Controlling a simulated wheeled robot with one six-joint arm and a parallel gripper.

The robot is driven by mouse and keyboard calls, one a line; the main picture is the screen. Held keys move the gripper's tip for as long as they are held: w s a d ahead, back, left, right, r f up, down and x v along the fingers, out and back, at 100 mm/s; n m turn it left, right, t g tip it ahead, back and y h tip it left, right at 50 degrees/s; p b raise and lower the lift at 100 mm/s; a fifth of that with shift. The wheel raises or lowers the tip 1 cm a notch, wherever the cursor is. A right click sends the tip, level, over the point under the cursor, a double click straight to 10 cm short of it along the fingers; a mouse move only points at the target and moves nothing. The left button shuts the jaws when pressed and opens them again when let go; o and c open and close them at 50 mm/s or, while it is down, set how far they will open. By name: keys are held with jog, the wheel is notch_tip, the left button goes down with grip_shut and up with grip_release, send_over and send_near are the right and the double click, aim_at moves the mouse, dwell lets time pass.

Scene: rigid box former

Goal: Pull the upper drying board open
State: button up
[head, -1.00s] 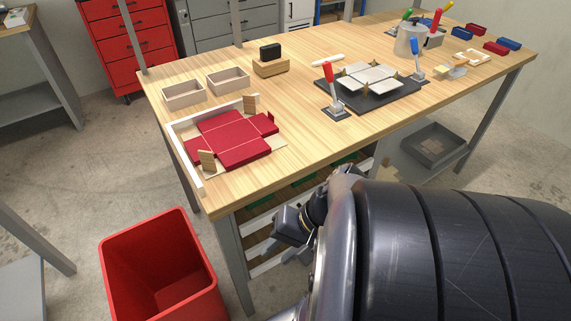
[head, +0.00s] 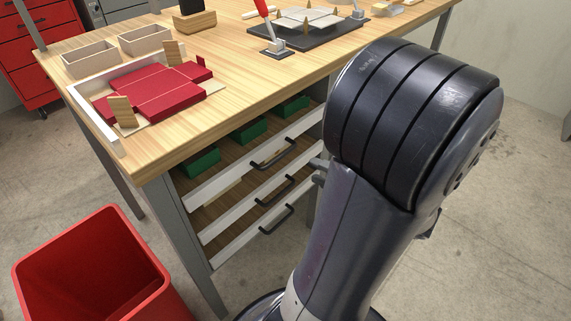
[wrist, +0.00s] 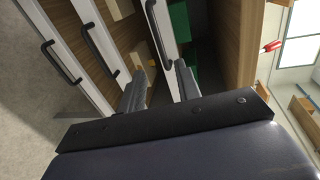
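Under the bench hangs a rack of three white-fronted boards with black bar handles. The upper drying board (head: 232,176) is the topmost, and its handle (head: 273,155) is in plain view. Its front looks in line with the lower two. In the wrist view, the upper board's white front (wrist: 164,22) is the rightmost, with its handle (wrist: 154,27) running down the picture. My gripper (wrist: 160,72) is open, and the handle lines up between its fingertips there; I cannot tell the depth between them. In the head view, my gripper (head: 318,170) is mostly hidden behind my arm, right of the handles.
The middle handle (head: 275,191) and lower handle (head: 277,219) lie close below. Green blocks (head: 248,131) sit behind the upper front. A red bin (head: 95,268) stands at the front left. The bench top (head: 222,75) overhangs the rack and carries a red box blank (head: 158,92).

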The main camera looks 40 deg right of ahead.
jog(key=b+x, duration=0.2)
jog(key=x, duration=0.8)
jog(key=shift+w+a, duration=0.2)
jog(key=shift+w, duration=0.1)
jog(key=shift+c, duration=0.5)
grip_shut()
